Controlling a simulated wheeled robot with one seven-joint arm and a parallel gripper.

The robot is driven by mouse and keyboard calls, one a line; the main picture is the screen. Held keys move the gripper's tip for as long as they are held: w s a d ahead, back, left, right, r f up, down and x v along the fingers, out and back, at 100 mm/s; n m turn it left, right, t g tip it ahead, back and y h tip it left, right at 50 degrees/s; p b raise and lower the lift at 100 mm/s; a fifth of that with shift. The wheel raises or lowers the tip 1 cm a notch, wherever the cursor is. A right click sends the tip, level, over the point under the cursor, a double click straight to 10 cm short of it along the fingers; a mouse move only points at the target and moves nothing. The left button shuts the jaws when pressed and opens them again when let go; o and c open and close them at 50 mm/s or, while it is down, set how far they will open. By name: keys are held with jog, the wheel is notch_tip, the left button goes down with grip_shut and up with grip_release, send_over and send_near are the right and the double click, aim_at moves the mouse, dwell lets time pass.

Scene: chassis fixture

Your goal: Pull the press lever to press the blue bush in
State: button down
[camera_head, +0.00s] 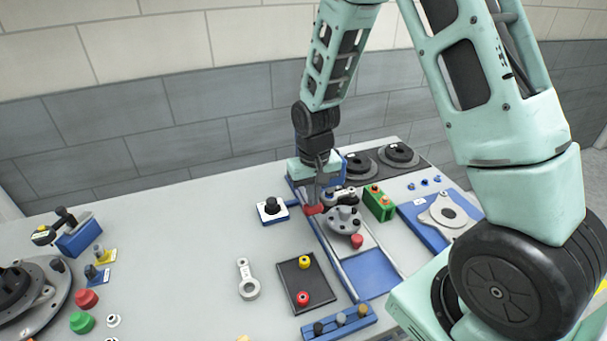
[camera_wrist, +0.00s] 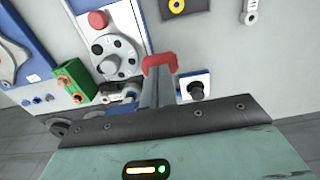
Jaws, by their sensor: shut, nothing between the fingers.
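My gripper (camera_head: 314,209) has red fingertips and is shut and empty above the bench, beside a grey round flange (camera_head: 343,222). In the wrist view its red tips (camera_wrist: 160,62) show in front, with the flange (camera_wrist: 121,57) to their left. I cannot tell for sure which part is the press lever. A black lever-like part (camera_head: 66,216) stands on a blue block at the far left. Several small blue pieces (camera_head: 424,183) lie at the right; I cannot tell whether one is the blue bush. Something blue behind my gripper is mostly hidden.
A black knob on a blue-edged plate (camera_head: 270,208) stands left of my gripper. A green block (camera_head: 380,204) and a grey casting on a blue plate (camera_head: 402,212) stand to the right. A dark tray (camera_head: 290,277) lies in front. The bench's middle left is clear.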

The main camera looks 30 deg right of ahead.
jog(key=shift+w+f, duration=0.2)
jog(key=shift+f, duration=0.35)
jog(key=shift+f+b, duration=0.7)
